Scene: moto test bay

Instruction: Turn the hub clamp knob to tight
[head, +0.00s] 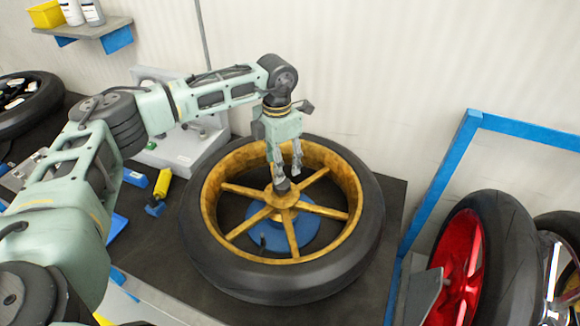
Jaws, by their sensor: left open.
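A wheel with a gold rim and spokes and a black tyre (330,275) lies flat on a round blue base (255,218) on the dark bench. The hub clamp knob (282,186) is a small dark knob at the wheel's hub, partly hidden by fingers. My left gripper (284,172) points down from above, open, with its fingertips close to the knob. I cannot tell whether they touch it. My right gripper is not in view.
A blue rack (440,190) with a red-rimmed wheel (462,255) stands at the right. A grey machine (180,150) and a yellow-handled tool (162,183) are behind and left of the wheel. A shelf (90,27) with bottles hangs at top left.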

